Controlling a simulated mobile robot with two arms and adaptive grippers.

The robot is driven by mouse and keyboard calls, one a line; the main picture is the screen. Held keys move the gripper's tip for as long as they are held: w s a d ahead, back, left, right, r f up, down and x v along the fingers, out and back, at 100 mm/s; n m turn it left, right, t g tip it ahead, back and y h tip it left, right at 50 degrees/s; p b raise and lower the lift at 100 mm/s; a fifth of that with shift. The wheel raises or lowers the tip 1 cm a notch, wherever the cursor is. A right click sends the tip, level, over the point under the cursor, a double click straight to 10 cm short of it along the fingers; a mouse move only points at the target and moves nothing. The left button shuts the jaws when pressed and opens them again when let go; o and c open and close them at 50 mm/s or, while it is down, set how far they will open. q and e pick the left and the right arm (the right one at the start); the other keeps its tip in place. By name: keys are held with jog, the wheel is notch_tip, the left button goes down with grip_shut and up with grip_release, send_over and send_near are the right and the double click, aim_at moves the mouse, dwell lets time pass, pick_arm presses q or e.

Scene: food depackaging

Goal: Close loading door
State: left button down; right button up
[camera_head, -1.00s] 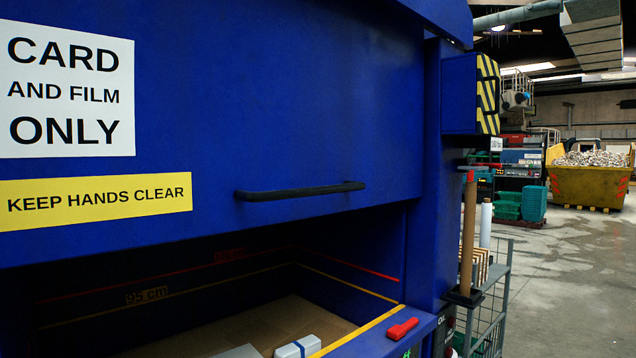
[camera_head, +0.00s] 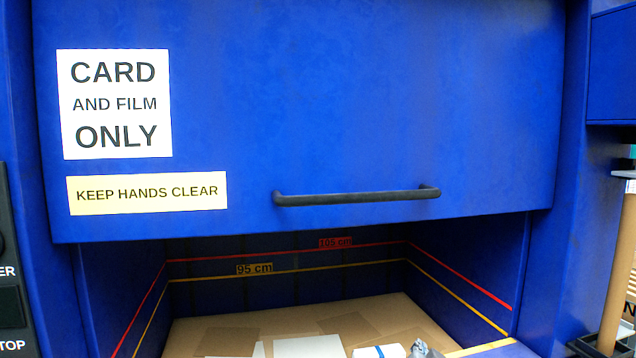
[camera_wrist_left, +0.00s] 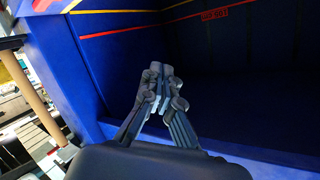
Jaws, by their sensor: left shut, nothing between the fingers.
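The blue loading door (camera_head: 330,110) is raised, with its lower edge above a dark opening in the head view. A black bar handle (camera_head: 357,196) runs along the door's lower part. The chamber below the door is open and holds cardboard and pale packaging (camera_head: 308,347). My left gripper (camera_wrist_left: 163,76) shows only in the left wrist view. Its dark fingers are together and empty, in front of the opening, with the chamber's marked wall behind. The handle does not show in that view. My right gripper is in neither view.
A red line and a yellow line (camera_head: 457,292) mark the chamber walls. A dark control panel (camera_head: 10,260) stands at the left edge. A cardboard tube (camera_head: 620,270) stands at the right, beyond the blue frame; it also shows in the left wrist view (camera_wrist_left: 28,92).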

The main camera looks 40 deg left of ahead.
pick_arm(q)
jog(key=s+a+r+n+t+y, duration=0.1)
jog(key=s+a+r+n+y, duration=0.15)
jog(key=r, duration=0.85)
jog(key=s+a+r+n+y, duration=0.2)
jog(key=s+r, duration=0.1)
jog(key=r, duration=0.8)
jog(key=s+a+r+n+g+y+p, duration=0.1)
jog(key=s+a+r+n+y, duration=0.15)
jog(key=s+r, duration=0.4)
jog(key=s+a+r+n+g+y+p, duration=0.1)
jog(key=s+a+r+n+y, duration=0.2)
jog(key=s+r, duration=0.4)
jog(key=w+a+r+n+p, duration=0.2)
jog(key=w+a+r+p, duration=0.2)
jog(key=w+a+p, duration=0.3)
jog(key=shift+g+h, duration=0.3)
jog(key=shift+h, duration=0.1)
jog(key=f, duration=0.2)
jog(key=s+f, duration=0.1)
jog(key=f, duration=0.2)
jog(key=shift+a, duration=0.15)
jog(key=shift+a, duration=0.1)
